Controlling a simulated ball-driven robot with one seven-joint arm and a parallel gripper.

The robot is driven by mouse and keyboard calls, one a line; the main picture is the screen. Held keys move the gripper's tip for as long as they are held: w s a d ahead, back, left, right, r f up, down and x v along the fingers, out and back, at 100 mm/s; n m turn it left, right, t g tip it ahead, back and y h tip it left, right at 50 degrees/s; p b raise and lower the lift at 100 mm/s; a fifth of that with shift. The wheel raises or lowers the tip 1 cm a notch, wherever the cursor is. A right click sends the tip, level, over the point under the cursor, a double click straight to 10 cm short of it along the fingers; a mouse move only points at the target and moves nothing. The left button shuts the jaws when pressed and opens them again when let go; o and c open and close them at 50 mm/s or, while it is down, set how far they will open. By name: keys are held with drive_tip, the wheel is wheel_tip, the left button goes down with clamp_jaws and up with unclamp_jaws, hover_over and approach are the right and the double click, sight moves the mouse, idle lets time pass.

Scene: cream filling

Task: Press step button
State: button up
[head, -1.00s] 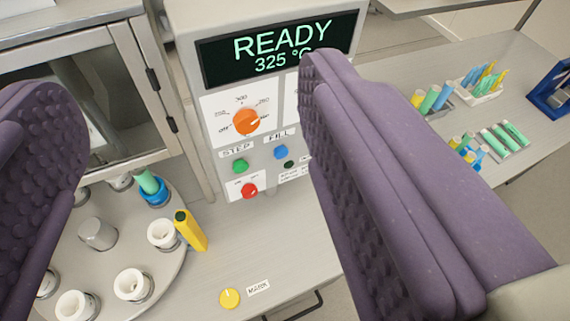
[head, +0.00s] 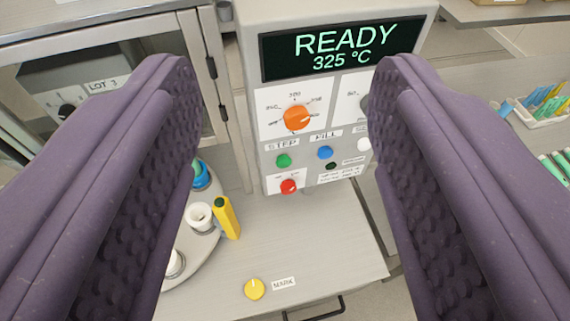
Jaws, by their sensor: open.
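The green button (head: 284,161) under the STEP label (head: 283,146) is on the front of the grey control panel (head: 247,110), left of the blue button (head: 325,153) under the FILL label. The panel's screen (head: 340,48) reads READY 325 °C. My gripper (head: 285,85) is open and empty, its two purple padded fingers wide apart on either side of the panel front. The green button shows between the fingers, beyond them, and neither finger appears to touch it.
An orange knob (head: 298,117) sits above the buttons and a red one (head: 289,186) below. A round carousel (head: 190,245) with white cups is partly hidden by the left finger. A yellow knob (head: 254,289) is at the front.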

clamp_jaws()
idle(1.4)
